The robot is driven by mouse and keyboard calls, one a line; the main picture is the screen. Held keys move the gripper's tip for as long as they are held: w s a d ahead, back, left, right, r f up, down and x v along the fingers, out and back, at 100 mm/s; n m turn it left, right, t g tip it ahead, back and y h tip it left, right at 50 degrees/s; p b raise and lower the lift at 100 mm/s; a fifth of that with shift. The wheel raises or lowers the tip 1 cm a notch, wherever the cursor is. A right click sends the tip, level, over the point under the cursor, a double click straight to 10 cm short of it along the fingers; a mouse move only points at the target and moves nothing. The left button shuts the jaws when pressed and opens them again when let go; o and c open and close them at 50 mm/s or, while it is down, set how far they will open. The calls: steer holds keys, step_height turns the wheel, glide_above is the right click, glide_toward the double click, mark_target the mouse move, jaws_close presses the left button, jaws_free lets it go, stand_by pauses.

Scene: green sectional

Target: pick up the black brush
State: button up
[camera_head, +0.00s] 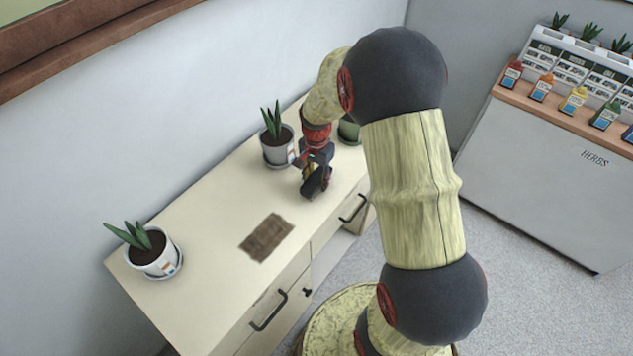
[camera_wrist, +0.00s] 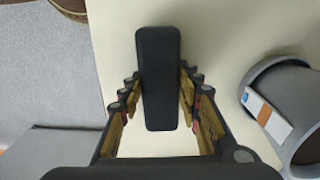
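The black brush (camera_wrist: 158,75) shows in the wrist view as a long, dark, rounded block between my fingers. My gripper (camera_wrist: 159,85) has one finger along each long side of it, and the fingertips appear to touch both sides. In the head view my gripper (camera_head: 317,178) is low over the cream cabinet top (camera_head: 205,215), right of the middle plant pot. The dark brush (camera_head: 316,184) is at its fingertips there. I cannot tell whether it still touches the cabinet top.
A potted plant (camera_head: 278,150) stands close left of my gripper, and its grey pot (camera_wrist: 285,105) is at right in the wrist view. A green pot (camera_head: 349,130) stands behind. Another plant (camera_head: 153,252) and a brown mat (camera_head: 266,237) lie nearer the front left.

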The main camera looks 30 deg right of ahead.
steer(key=c, duration=0.6)
steer(key=shift+c, duration=0.4)
steer(key=shift+r, duration=0.1)
steer(key=shift+r+p, duration=0.4)
steer(key=shift+r, duration=0.25)
steer(key=s+a+r+p, duration=0.2)
steer(key=s+r, duration=0.3)
steer(key=s, duration=0.1)
steer(key=s+a+r+p, duration=0.2)
steer(key=s+r, duration=0.4)
steer(key=s, duration=0.1)
steer(key=shift+s+a+r+p, duration=0.2)
steer(key=shift+a+r+p, duration=0.05)
steer(key=shift+p, duration=0.15)
